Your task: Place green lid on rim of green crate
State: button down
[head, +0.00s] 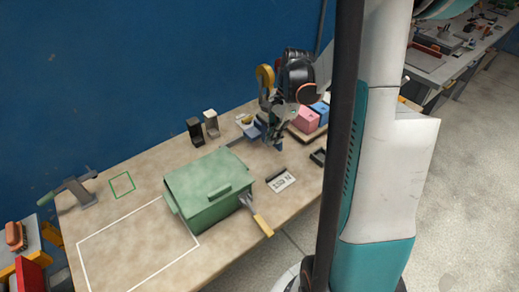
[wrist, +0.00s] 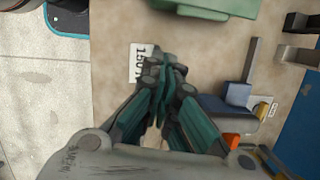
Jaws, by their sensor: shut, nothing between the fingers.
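My gripper (head: 274,143) is to the right of and behind the crate, apart from the lid, pointing down over the table. In the wrist view my gripper (wrist: 166,66) has its fingers together with nothing between them. A green piece, lid or crate (wrist: 215,8), shows at the top edge there.
A yellow-handled tool (head: 262,225) sticks out at the crate's right side. A white printed card (head: 281,180) lies to the right. Pink blocks (head: 306,120) and small dark and pale blocks stand behind. A white-outlined area (head: 120,250) at left is bare.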

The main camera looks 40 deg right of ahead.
jog(key=a+f+b, duration=0.3)
jog(key=a+f, duration=0.3)
jog(key=f, duration=0.3)
jog(key=shift+w+a+f, duration=0.2)
jog(key=shift+w, duration=0.05)
jog(key=shift+w+a+b, duration=0.1)
jog(key=shift+a+b, duration=0.35)
jog(key=shift+a, duration=0.55)
jog(key=shift+d, duration=0.15)
